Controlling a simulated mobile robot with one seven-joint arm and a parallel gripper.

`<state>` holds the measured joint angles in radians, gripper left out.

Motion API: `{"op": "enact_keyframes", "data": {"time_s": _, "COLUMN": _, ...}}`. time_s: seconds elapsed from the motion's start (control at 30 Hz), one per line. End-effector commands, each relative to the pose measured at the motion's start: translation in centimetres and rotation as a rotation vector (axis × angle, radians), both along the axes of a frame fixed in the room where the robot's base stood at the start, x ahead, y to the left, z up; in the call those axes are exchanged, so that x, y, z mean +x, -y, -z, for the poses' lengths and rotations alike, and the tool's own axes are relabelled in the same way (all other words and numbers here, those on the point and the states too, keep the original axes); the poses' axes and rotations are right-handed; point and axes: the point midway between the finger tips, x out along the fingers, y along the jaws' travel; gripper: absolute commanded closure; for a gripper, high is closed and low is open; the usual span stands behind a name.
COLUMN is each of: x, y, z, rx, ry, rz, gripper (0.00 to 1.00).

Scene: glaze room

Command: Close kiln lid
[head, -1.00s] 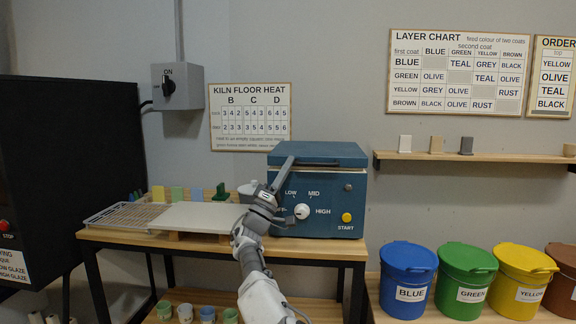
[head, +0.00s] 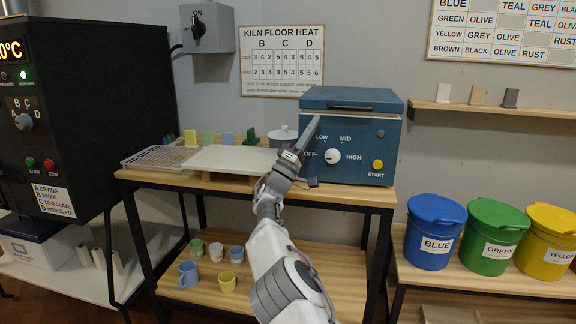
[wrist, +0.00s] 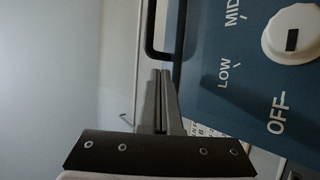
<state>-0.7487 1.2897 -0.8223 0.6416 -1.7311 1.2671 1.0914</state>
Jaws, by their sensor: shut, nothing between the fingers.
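The kiln is a blue box (head: 372,153) on the wooden table in the head view. Its lid (head: 350,97) lies flat across the top, with no gap that I can see. A dark bar handle (head: 336,107) runs along the lid's front. My gripper (head: 314,122) is shut and empty, pointing up in front of the kiln's left front, just below the lid. In the wrist view, the shut fingers (wrist: 164,76) are close to the black handle (wrist: 157,50); I cannot tell whether they touch. The white dial (head: 332,156) points to OFF.
A wire rack (head: 158,158) and a pale board (head: 232,160) lie left of the kiln. A lidded pot (head: 283,136) stands beside it. Several cups are on the lower shelf (head: 322,262). Blue (head: 434,230), green and yellow buckets stand right. A black oven (head: 95,110) stands left.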

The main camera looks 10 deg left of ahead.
Motion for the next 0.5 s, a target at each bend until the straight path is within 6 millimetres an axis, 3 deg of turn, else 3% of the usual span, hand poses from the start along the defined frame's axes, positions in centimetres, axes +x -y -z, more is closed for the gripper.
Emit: {"op": "enact_keyframes", "data": {"time_s": 0.5, "x": -6.3, "y": -4.6, "z": 6.9, "rx": -0.004, "ry": 0.008, "rz": -0.006, "gripper": 1.00}}
